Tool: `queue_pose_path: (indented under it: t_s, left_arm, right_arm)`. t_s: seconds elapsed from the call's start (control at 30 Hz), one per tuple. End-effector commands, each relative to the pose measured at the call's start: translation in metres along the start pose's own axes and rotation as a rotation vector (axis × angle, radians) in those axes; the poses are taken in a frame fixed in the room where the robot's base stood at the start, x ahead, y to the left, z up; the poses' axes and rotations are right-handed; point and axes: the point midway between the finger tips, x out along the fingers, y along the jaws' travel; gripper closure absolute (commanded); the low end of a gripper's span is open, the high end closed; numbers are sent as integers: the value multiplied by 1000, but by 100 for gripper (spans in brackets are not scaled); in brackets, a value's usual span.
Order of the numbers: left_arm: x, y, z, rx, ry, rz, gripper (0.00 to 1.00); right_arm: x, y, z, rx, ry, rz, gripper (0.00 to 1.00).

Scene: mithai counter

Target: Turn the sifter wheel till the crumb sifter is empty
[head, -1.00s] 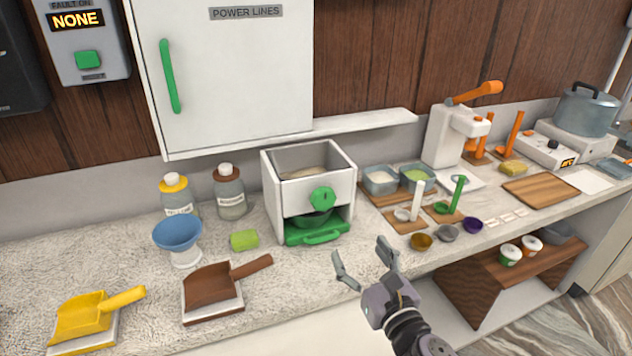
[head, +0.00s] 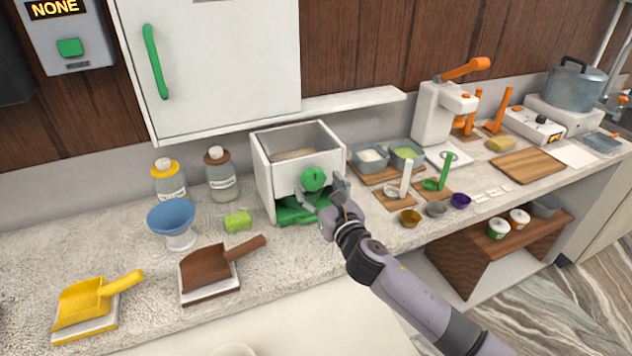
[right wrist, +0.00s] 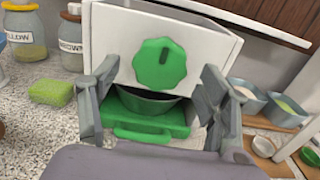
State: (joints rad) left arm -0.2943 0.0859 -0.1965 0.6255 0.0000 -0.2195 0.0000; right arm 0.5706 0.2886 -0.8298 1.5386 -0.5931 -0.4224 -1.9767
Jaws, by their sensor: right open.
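The crumb sifter (head: 262,165) is a white box on the counter with crumbs (head: 292,154) visible inside its open top. Its green sifter wheel (head: 313,179) is on the front face, and it also shows in the right wrist view (right wrist: 160,64). Below the wheel, a green bowl (right wrist: 150,102) sits in the sifter's opening on a green tray with a handle (right wrist: 142,133). My right gripper (head: 322,190) is open in front of the sifter. In the right wrist view its fingers stand apart on either side of the wheel, with the wheel beyond them. My left gripper is out of view.
A green sponge (head: 237,221), a blue funnel cup (head: 171,218) and a brown scoop (head: 208,268) lie left of the sifter. Tubs (head: 369,160), spoons on boards and small cups (head: 410,217) stand to its right. A white cabinet (head: 215,70) hangs above.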

Motion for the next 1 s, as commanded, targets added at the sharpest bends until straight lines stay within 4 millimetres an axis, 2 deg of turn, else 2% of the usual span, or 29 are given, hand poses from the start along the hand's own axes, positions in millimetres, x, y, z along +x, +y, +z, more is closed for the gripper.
queue_pose_path:
  t_s: [0.2,0.57,1.0]
  left_arm:
    - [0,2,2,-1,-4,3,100]
    - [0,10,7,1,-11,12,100]
    - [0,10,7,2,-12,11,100]
  right_arm:
    - [19,0,0,-1,-1,-1,30]
    - [22,0,0,-1,0,-1,31]
    - [22,0,0,0,0,-1,60]
